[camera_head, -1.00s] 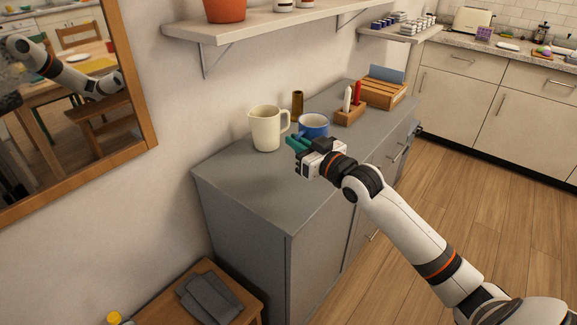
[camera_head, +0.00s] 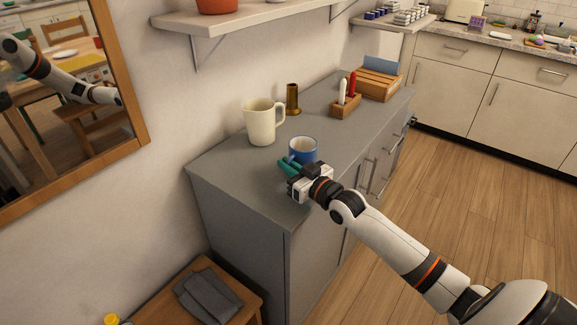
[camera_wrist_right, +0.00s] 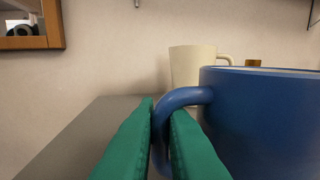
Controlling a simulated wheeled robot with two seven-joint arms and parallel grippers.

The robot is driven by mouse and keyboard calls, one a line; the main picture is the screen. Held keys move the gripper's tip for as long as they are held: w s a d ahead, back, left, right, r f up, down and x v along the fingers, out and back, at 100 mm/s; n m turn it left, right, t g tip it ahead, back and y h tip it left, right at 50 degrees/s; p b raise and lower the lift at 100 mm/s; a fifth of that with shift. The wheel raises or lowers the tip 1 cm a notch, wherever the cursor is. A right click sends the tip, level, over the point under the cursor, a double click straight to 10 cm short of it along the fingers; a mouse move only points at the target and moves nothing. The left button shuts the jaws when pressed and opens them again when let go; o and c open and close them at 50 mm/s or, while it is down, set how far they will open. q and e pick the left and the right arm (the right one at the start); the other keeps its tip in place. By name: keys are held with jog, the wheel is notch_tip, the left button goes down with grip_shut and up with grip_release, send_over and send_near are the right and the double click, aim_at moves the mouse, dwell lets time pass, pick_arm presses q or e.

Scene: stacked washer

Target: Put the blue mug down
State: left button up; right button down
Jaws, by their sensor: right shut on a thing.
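The blue mug (camera_head: 303,156) with a pale inside is upright at the front half of the grey cabinet top (camera_head: 245,186). My right gripper (camera_head: 287,167), with green fingers, is shut on the mug's handle; the right wrist view shows the handle (camera_wrist_right: 184,97) between the fingers and the mug body (camera_wrist_right: 262,120) to their right. The mug's base is hidden, so I cannot tell whether it touches the cabinet top. My left gripper is not in view.
A cream pitcher (camera_head: 263,122) stands behind the mug, with a brown-gold cylinder (camera_head: 293,99) beyond. A wooden holder (camera_head: 345,106) and a wooden box (camera_head: 375,86) stand farther right. The cabinet's near left top is clear. A shelf (camera_head: 240,20) juts from the wall above.

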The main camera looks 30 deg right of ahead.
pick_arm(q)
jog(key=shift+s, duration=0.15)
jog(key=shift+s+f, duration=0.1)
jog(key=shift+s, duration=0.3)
pick_arm(e)
jog(key=c, duration=1.5)
grip_release()
jog(key=shift+s+d+r, duration=0.1)
jog(key=shift+s+d, duration=0.3)
jog(key=shift+s, duration=1.55)
jog(key=shift+s+d+f, duration=0.1)
jog(key=shift+s+d, duration=0.25)
jog(key=shift+s, duration=1.65)
jog(key=shift+s+d+r, duration=0.1)
jog(key=shift+s+d, duration=0.3)
jog(key=shift+s, duration=1.55)
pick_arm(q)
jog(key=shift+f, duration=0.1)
